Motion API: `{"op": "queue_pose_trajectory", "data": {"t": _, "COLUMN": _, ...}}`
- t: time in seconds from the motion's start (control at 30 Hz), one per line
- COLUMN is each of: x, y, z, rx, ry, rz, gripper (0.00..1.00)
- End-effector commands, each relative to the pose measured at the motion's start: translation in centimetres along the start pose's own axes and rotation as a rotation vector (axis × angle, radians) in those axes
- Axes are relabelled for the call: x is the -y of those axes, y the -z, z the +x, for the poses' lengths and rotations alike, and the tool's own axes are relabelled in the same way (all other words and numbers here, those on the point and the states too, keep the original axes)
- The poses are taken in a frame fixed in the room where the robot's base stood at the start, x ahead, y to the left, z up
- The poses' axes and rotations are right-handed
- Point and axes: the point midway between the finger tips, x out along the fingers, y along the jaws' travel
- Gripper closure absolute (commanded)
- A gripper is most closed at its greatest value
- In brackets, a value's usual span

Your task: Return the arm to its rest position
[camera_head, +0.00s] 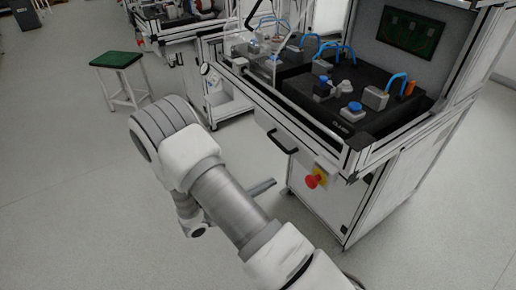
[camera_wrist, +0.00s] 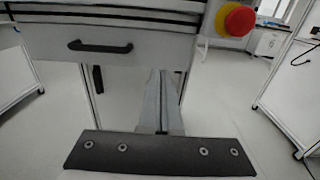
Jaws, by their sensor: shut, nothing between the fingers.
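My arm rises from the bottom of the head view, bends at the left, and folds back down beside the workbench. My gripper (camera_head: 264,187) shows only in part behind the arm, a grey finger end pointing at the bench's lower front. In the wrist view the two long grey fingers of my gripper (camera_wrist: 158,78) lie together beyond the dark mounting bar. They are shut with nothing between them. They point at the bench front below its drawer, apparently without touching; the exact gap is unclear.
The workbench (camera_head: 330,205) stands right of my arm. It has a black handle (camera_wrist: 100,46) and a red emergency stop button (camera_wrist: 239,20). Its black top (camera_head: 335,118) carries several fixtures with blue hoses. A green stool (camera_head: 116,60) stands at the back left. The left floor is clear.

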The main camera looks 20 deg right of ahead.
Motion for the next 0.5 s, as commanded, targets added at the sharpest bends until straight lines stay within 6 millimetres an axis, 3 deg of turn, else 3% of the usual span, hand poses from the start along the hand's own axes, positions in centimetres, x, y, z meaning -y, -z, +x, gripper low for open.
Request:
{"op": "queue_pose_trajectory", "data": {"t": 0.27, "x": 0.3, "y": -0.9, "z": 0.2, "rx": -0.02, "ry": 0.031, "rz": 0.028, "gripper": 1.0}}
{"op": "queue_pose_trajectory", "data": {"t": 0.5, "x": 2.9, "y": -5.8, "z": 1.4, "rx": -0.153, "ry": 0.238, "rz": 0.206, "gripper": 1.0}}
